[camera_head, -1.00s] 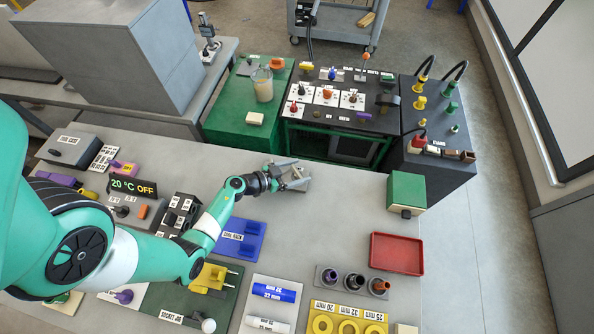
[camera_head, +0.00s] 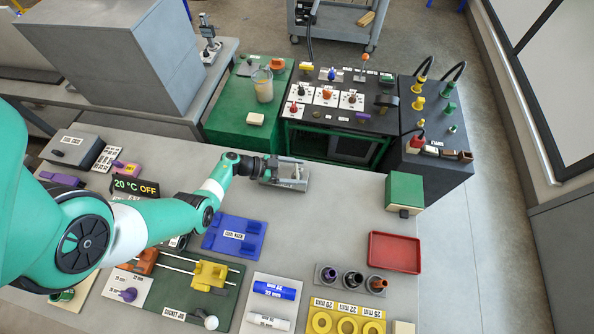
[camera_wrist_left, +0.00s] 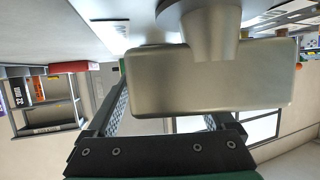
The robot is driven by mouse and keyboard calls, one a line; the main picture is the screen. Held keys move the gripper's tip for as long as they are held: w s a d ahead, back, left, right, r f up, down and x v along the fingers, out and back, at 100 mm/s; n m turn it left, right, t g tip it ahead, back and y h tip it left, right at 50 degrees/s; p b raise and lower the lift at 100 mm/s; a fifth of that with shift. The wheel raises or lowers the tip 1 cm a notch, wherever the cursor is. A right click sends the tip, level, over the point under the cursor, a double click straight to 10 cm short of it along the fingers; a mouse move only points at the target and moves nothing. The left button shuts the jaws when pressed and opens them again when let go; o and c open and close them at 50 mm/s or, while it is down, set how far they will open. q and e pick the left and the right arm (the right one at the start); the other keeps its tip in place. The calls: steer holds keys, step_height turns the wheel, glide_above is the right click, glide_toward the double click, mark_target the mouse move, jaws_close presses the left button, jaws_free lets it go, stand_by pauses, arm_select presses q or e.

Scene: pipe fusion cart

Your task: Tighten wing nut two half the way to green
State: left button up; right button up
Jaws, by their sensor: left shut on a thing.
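My left gripper (camera_head: 272,171) reaches in from the left to the back edge of the grey bench. It is shut on a grey metal piece (camera_head: 293,178) that sits at that edge. In the left wrist view the fingers (camera_wrist_left: 165,122) stand on either side of a blunt grey metal block (camera_wrist_left: 215,82) with a rounded post. No wing nut marked two can be told apart; the grey piece may be part of one, but I cannot tell. No green mark on it is visible. My right gripper is not in view.
Behind the bench are a green cabinet (camera_head: 228,124) and a black panel (camera_head: 345,119) with several knobs. A green box (camera_head: 404,189) and a red tray (camera_head: 395,252) stand to the right. A blue rack (camera_head: 234,237) lies in front. The bench between gripper and tray is clear.

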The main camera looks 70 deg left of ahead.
arm_select(q)
steer(key=o, duration=1.1)
steer(key=shift+s+a+r, duration=0.1)
steer(key=shift+s+r, duration=0.05)
steer(key=shift+s, duration=0.1)
steer(key=p+v, duration=0.3)
steer(key=v, duration=0.7)
steer(key=shift+p, duration=0.3)
steer(key=shift+s+a+r, duration=0.1)
steer(key=shift+s+r, duration=0.05)
steer(key=shift+s, duration=0.35)
